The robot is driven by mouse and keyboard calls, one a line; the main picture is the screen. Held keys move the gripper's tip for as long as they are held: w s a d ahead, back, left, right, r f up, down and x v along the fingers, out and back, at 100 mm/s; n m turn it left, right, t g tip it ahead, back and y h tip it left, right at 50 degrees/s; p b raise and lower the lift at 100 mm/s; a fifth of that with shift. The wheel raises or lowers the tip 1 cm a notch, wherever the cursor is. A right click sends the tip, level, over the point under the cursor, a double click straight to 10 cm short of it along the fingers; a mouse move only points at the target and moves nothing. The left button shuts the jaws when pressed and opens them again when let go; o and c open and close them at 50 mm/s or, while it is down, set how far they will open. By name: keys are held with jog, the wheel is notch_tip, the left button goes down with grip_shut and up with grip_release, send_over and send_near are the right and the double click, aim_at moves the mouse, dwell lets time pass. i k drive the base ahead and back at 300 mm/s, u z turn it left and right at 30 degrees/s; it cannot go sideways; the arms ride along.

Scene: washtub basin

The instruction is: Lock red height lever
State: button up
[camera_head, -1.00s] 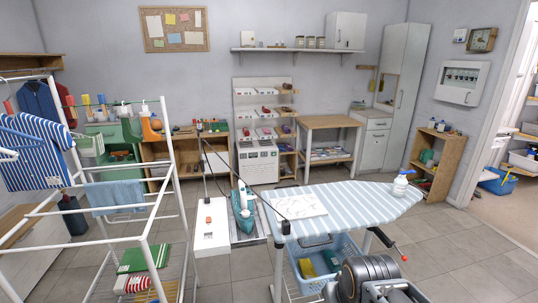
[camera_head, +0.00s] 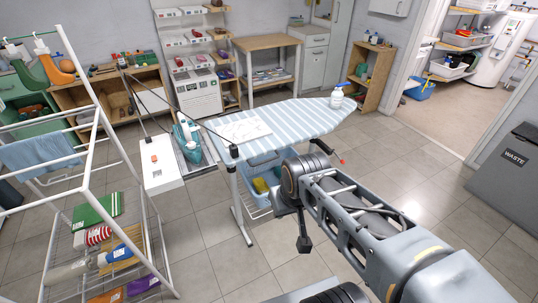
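The ironing board (camera_head: 285,125) has a blue-and-white striped cover and stands in the middle of the room. The red-tipped height lever (camera_head: 341,161) sticks out at its near right side, under the board's edge. Its dark rod runs up and left, and my arm hides part of what is below it. My arm reaches in from the lower right, its large grey joint in front of the board's underside. Whether the lever is locked cannot be told.
A spray bottle (camera_head: 337,97) stands on the board's right end. A teal iron (camera_head: 187,138) rests at its left end. A white drying rack (camera_head: 95,160) stands at the left. A grey waste bin (camera_head: 510,175) is at the right. Tiled floor is open between board and bin.

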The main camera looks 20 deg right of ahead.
aim_at(338, 156)
jog(key=k, duration=0.6)
jog(key=z, duration=0.8)
jog(key=i, duration=0.65)
jog(key=z, duration=0.75)
jog(key=i, duration=0.9)
jog(key=u, duration=0.85)
jog(key=i, duration=0.7)
jog(key=u, duration=0.7)
